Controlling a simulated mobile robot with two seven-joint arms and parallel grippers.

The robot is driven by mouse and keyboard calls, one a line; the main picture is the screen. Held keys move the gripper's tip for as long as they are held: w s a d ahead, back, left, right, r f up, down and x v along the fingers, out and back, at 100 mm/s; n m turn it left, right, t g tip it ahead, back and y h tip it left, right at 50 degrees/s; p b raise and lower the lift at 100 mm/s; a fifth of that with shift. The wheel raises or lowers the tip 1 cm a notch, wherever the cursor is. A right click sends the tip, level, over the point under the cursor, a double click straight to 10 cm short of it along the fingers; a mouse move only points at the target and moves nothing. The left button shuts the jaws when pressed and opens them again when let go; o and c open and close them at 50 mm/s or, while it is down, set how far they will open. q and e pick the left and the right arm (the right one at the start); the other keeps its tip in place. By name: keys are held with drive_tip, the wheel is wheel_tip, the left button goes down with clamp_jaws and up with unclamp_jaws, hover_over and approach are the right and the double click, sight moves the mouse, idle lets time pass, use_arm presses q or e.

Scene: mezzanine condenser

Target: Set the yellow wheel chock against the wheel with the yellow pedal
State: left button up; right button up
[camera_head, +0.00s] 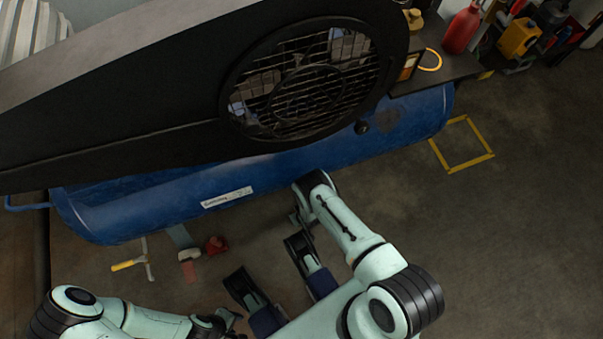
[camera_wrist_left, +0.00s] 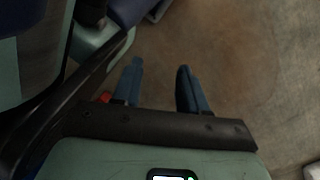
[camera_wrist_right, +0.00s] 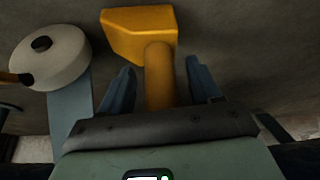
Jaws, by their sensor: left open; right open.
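In the right wrist view, a yellow block with a thick round handle (camera_wrist_right: 155,45), which looks like the chock, lies ahead of me. Its handle reaches back between the open fingers of my right gripper (camera_wrist_right: 160,85), with gaps on both sides. A white wheel with a dark hub (camera_wrist_right: 50,57) stands left of it. My left gripper (camera_wrist_left: 158,85) is open and empty, low over the floor.
A blue tank (camera_head: 150,207) under a black fan housing (camera_head: 130,90) overhangs the right arm. Floor at right is mostly clear.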

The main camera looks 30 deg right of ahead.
use_arm(q)
drive_tip(key=w+d+r+t+p, duration=0.1)
drive_tip(key=w+r+t+p, duration=0.3)
drive_tip(key=w+r, duration=0.3)
drive_tip(key=w+p, duration=0.1)
drive_tip(key=w, duration=0.2)
drive_tip(key=shift+w+d+m, duration=0.2)
drive_tip(key=shift+w+m, duration=0.05)
drive_tip(key=shift+m, duration=0.15)
use_arm(e)
drive_tip(key=v, duration=1.1)
drive_tip(key=shift+r, duration=0.3)
drive_tip(key=shift+s, duration=0.15)
